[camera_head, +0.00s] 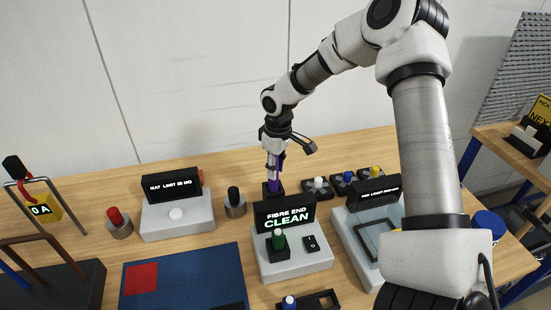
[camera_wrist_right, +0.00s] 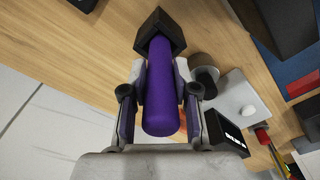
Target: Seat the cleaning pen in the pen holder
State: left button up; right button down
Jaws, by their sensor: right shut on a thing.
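The cleaning pen (camera_wrist_right: 159,95) is a purple cylinder between the fingers of my right gripper (camera_head: 274,158), which is shut on it. In the head view the purple pen (camera_head: 273,185) stands about upright with its lower end at the pen holder. The pen holder (camera_head: 267,191) is a small black square block at the back of the table, behind the fibre end display. In the right wrist view the pen's far end goes into the black holder (camera_wrist_right: 158,27); how deep it sits is hidden. My left gripper is not in view.
A grey unit with a "FIBRE END CLEAN" display (camera_head: 285,218) stands in front of the holder. A grey cylinder with a black knob (camera_head: 235,207) stands to its left. Black stands with coloured caps (camera_head: 318,186) are to its right. A blue mat (camera_head: 200,275) lies at front left.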

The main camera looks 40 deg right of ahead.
jog(key=shift+f+b, duration=0.55)
jog(key=shift+f, duration=0.65)
jog(key=c, duration=0.8)
grip_release()
jog(key=r, duration=1.2)
jog(key=shift+s+d, duration=0.1)
jog(key=shift+s, duration=0.15)
